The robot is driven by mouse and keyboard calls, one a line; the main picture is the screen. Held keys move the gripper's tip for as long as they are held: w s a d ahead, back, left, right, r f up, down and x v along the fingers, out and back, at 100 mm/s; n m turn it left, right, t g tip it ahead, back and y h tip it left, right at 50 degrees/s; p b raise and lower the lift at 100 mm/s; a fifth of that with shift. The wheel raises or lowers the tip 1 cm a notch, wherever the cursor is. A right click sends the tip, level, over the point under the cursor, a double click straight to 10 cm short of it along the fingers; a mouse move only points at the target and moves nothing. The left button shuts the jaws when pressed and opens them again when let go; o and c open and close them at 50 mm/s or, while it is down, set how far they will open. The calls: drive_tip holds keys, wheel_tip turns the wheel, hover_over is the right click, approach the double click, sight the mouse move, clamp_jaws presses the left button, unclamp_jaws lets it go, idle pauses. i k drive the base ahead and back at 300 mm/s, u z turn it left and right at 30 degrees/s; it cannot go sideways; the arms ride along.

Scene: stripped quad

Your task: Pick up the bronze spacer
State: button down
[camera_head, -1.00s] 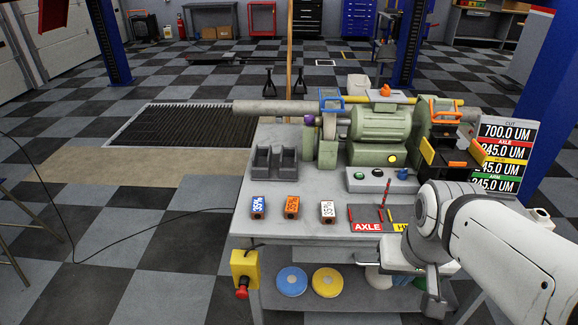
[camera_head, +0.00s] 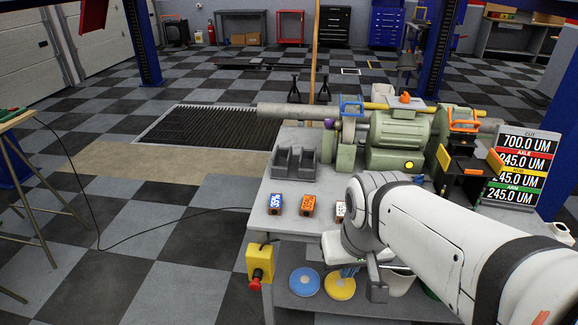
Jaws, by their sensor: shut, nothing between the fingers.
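I cannot make out a bronze spacer in the head view. My gripper (camera_head: 376,288) hangs low in front of the grey workbench (camera_head: 290,228), at the end of my white arm. It looks shut and empty, though its fingertips are small and dark. My arm also hides the bench's right front part.
A green grinding machine (camera_head: 397,135) fills the bench's back, with a grey two-slot holder (camera_head: 294,162) left of it. A yellow box with a red button (camera_head: 259,264) juts from the front left. Blue (camera_head: 304,281) and yellow discs (camera_head: 339,286) lie below.

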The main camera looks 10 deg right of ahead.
sight(308, 204)
drive_tip(key=z, duration=0.1)
drive_tip(key=i, duration=0.95)
drive_tip(key=z, duration=1.2)
